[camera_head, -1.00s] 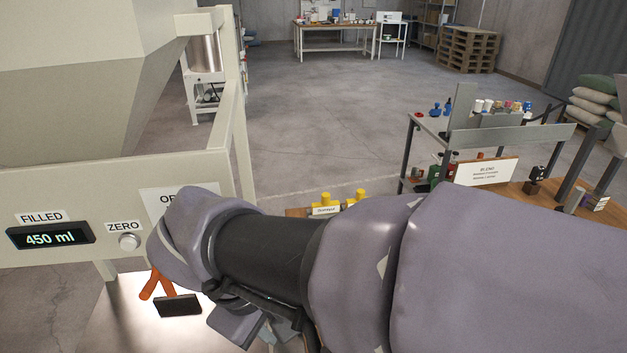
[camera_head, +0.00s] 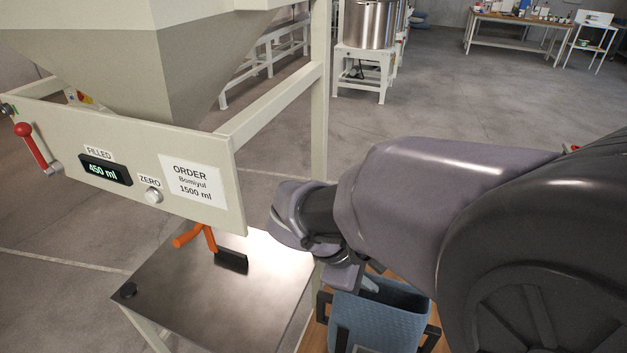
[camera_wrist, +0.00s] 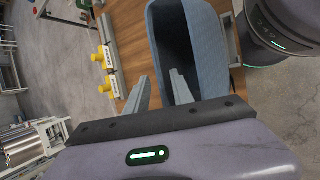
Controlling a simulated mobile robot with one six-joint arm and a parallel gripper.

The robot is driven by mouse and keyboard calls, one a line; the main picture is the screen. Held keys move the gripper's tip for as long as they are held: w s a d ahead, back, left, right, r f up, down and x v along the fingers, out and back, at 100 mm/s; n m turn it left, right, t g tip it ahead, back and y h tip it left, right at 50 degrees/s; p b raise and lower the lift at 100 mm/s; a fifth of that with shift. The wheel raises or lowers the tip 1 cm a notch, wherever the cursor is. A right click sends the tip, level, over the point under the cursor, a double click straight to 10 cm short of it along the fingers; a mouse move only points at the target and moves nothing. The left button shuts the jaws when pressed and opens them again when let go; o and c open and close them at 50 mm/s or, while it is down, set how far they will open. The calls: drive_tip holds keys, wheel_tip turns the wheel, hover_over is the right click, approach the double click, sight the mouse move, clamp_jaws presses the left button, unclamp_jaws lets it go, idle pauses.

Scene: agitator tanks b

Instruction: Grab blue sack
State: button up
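The blue sack (camera_head: 380,318) stands upright with an open top on a wooden surface, at the lower middle of the head view, partly hidden by my arm. In the wrist view the sack (camera_wrist: 208,45) shows its dark inside and pale blue wall. My gripper (camera_wrist: 160,76) is open with nothing held. Its two grey fingers point at the sack's near rim, one over the dark opening and one over the wood outside it. I cannot tell how far above the rim they are.
Yellow-knobbed parts (camera_wrist: 104,57) lie on the wood beside the sack.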

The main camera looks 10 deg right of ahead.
sight(388, 286)
drive_tip(key=b+x, duration=0.2)
drive_tip(key=x, duration=0.3)
drive_tip(key=shift+s+d+r, duration=0.1)
drive_tip(key=shift+d, duration=0.15)
drive_tip(key=shift+r, duration=0.1)
clamp_jaws()
drive_tip(key=shift+s, duration=0.1)
idle(0.7)
